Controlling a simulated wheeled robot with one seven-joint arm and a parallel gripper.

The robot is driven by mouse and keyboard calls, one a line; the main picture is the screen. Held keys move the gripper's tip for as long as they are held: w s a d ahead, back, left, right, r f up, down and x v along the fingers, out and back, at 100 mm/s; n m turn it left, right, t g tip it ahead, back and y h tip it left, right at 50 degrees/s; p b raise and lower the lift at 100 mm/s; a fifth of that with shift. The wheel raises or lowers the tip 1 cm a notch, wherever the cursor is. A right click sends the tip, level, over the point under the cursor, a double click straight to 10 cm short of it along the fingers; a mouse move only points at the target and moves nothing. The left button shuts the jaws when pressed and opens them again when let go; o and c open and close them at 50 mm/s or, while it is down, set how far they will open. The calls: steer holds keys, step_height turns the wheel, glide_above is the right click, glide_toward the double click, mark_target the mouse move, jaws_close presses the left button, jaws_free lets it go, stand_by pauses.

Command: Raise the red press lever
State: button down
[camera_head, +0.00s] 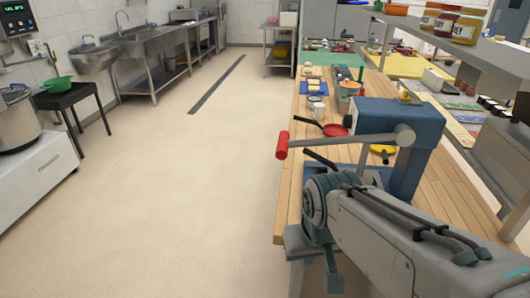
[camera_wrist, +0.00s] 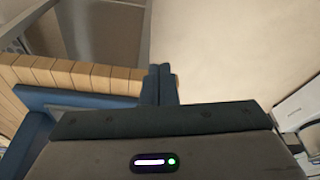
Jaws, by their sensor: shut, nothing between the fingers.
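The blue press (camera_head: 412,135) stands on the wooden counter. Its grey lever arm reaches left, about level, and ends in the red lever handle (camera_head: 282,146), which overhangs near the counter's left edge. My gripper shows in the wrist view, its two dark fingers (camera_wrist: 160,84) close together with nothing between them. Behind them lie the counter edge and the floor. A blue surface at the left of the wrist view looks like the press base. In the head view my arm fills the lower right and my wrist is below the lever; I cannot make out the fingertips there. The red handle is not visible in the wrist view.
The wooden counter (camera_head: 440,205) holds a red pan (camera_head: 335,130), a yellow pan (camera_head: 384,149) and small containers beyond the press. A shelf with jars (camera_head: 466,29) runs along the right. The floor (camera_head: 200,180) left of the counter is open.

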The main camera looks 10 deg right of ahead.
steer(key=s+d+f+n+g+h+b, duration=0.1)
steer(key=d+f+n+g+h+b, duration=0.6)
steer(key=d+f+h, duration=0.45)
steer(key=w+a+n+t+h+b, duration=0.4)
steer(key=w+a+n+t+h, duration=0.15)
steer(key=w+t+h, duration=0.35)
steer(key=w+a+f+n+t+y+b, duration=0.1)
steer(key=w+a+n+t+y, duration=0.1)
steer(key=a+n+t+y, duration=0.2)
steer(key=w+a+f+n+t+y+b, duration=0.1)
steer(key=w+a+n+t+y, duration=0.2)
steer(key=a+n+t, duration=0.6)
steer(key=n+t+y, duration=0.1)
steer(key=n+t, duration=0.2)
steer(key=t, duration=0.3)
steer(key=shift+a+f+y+b, duration=0.3)
steer(key=shift+a+y+b, duration=0.05)
steer(key=shift+w, duration=0.15)
